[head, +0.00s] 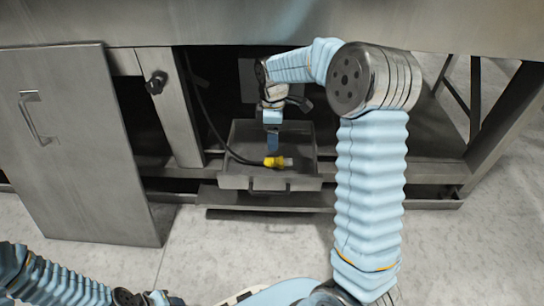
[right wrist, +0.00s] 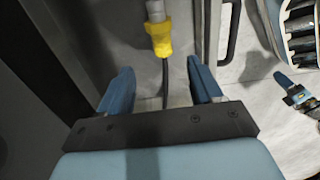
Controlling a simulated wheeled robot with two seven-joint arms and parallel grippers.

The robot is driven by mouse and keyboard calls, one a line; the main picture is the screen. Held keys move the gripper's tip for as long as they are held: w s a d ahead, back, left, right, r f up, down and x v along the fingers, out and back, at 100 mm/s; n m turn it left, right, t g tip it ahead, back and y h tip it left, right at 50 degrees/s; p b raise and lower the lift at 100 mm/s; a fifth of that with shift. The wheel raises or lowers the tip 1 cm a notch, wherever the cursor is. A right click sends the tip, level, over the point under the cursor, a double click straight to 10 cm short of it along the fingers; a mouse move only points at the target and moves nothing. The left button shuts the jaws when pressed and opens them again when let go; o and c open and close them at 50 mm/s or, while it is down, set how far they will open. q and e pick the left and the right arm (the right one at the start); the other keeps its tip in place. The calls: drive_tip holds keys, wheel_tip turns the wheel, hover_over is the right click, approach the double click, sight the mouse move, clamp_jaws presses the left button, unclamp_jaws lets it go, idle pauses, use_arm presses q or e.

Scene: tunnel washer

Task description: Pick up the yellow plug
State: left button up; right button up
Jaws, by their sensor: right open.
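The yellow plug (head: 274,161) lies in a grey metal tray (head: 235,183) under the machine, with a pale end pointing right and a dark cable leading off left. My right gripper (head: 272,147) is over the tray, close to the plug, fingers pointing down. In the right wrist view the plug (right wrist: 160,38) shows ahead of the open fingers (right wrist: 160,68), roughly centred between them but beyond their tips. Nothing is between the fingers except the view of the cable. Part of my left arm shows at the bottom left of the head view; its jaw state is unclear.
A grey metal panel (head: 75,150) with a handle stands at the left. The tray has a front handle (head: 268,190). The dark cable (head: 205,118) hangs from the machine into the tray. Frame legs (head: 178,120) stand beside the opening. Pale floor (head: 230,240) in front is clear.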

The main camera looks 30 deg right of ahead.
drive_tip(key=b, duration=0.1)
hover_over(275, 159)
drive_tip(key=f, duration=0.5)
drive_tip(key=shift+w+a+f, duration=0.15)
drive_tip(key=shift+w+f, duration=0.05)
drive_tip(key=shift+f, duration=0.1)
drive_tip(key=f, duration=0.1)
drive_tip(key=f+b, duration=0.1)
drive_tip(key=f, duration=0.3)
drive_tip(key=shift+s+f+b, duration=0.2)
drive_tip(key=shift+s+b, duration=0.05)
drive_tip(key=shift+b, duration=0.15)
drive_tip(key=shift+r, duration=0.1)
clamp_jaws()
